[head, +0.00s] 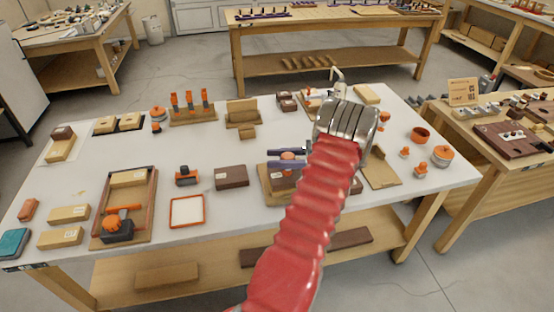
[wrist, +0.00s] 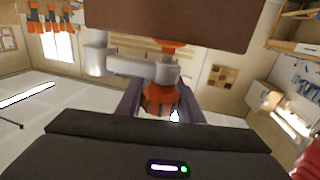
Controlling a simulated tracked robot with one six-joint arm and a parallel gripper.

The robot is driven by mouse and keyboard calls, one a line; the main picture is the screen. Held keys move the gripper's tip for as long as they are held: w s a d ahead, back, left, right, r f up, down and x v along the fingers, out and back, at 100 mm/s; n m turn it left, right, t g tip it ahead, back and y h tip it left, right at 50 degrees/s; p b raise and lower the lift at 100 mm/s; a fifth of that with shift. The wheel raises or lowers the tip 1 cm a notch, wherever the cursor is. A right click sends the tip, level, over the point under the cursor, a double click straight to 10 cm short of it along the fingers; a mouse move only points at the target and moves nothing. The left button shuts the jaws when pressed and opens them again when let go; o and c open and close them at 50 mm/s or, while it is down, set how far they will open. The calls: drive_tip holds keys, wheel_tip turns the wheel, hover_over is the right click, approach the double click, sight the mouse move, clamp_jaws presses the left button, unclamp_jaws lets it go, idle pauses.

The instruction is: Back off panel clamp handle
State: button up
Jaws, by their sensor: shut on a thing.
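In the head view, my gripper (head: 278,158) reaches down from the right, its two dark purple fingers pointing left. An orange clamp handle (head: 291,155) sits between them, above a wooden board (head: 267,192) with a brown block. In the wrist view, my gripper (wrist: 160,95) has its fingers on both sides of the ribbed orange handle (wrist: 160,100) and is shut on it. A grey metal clamp body (wrist: 145,68) lies beyond the handle, against a large brown panel (wrist: 170,20). My red arm hides part of the board and the clamp's right side.
Left of the board are a brown block (head: 231,176), a small black-and-orange piece (head: 187,175) and an orange-framed tray (head: 187,212). A wooden fixture (head: 123,205) holds another orange-handled tool. Orange pots (head: 420,135) stand at the right. The white bench top (head: 225,140) has bare patches between things.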

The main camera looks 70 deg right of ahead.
drive_tip(key=shift+s+a+n+g+y, duration=0.1)
drive_tip(key=shift+a+n+g+y, duration=0.25)
drive_tip(key=shift+n+y, duration=0.35)
drive_tip(key=shift+y, duration=0.3)
drive_tip(key=o, duration=1.1)
drive_tip(key=shift+d, duration=0.1)
drive_tip(key=shift+c, duration=0.2)
